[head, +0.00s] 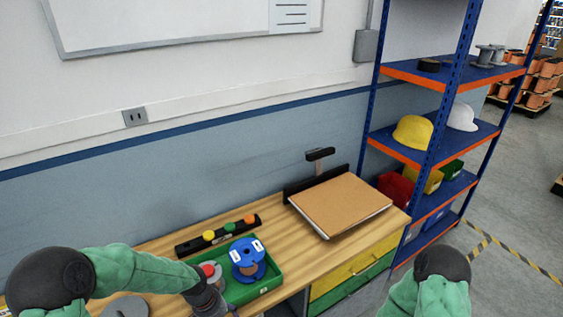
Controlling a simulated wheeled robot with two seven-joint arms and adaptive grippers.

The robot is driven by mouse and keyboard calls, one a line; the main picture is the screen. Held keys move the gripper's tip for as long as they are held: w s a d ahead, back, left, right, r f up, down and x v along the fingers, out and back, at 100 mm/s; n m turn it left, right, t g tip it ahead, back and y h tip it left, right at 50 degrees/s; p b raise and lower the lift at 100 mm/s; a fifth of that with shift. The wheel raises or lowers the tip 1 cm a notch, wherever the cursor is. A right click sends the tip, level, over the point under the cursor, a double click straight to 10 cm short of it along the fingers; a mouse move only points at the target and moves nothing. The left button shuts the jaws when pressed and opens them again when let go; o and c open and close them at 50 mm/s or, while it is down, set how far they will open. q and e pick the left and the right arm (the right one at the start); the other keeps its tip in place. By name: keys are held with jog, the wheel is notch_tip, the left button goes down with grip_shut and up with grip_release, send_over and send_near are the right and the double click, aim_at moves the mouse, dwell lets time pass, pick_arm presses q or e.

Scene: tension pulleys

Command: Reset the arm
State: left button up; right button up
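My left arm (140,270) reaches in from the left over the workbench. My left gripper (208,300) is at the near left side of a green tray (262,289), partly cut off by the bottom edge, and its fingers cannot be made out. A blue spool (247,259) with white labels sits in the tray. A small red-topped item (207,269) shows right beside the gripper; whether they touch is unclear. My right arm (430,285) shows at the bottom right, and its gripper is out of view.
A black bar (218,236) with yellow, green and orange round pieces lies behind the tray. A brown board (340,205) lies on the bench's right part. A grey disc (126,307) is at the front left. A blue shelf (425,150) with helmets and bins stands right.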

pick_arm(q)
jog(key=s+d+f+n, duration=0.3)
jog(key=s+f, duration=0.4)
jog(key=s+d+f+n+h, duration=0.1)
jog(key=s+d+f+n, duration=0.3)
jog(key=s+f, duration=0.4)
jog(key=shift+d+f, duration=0.15)
jog(key=shift+f, duration=0.15)
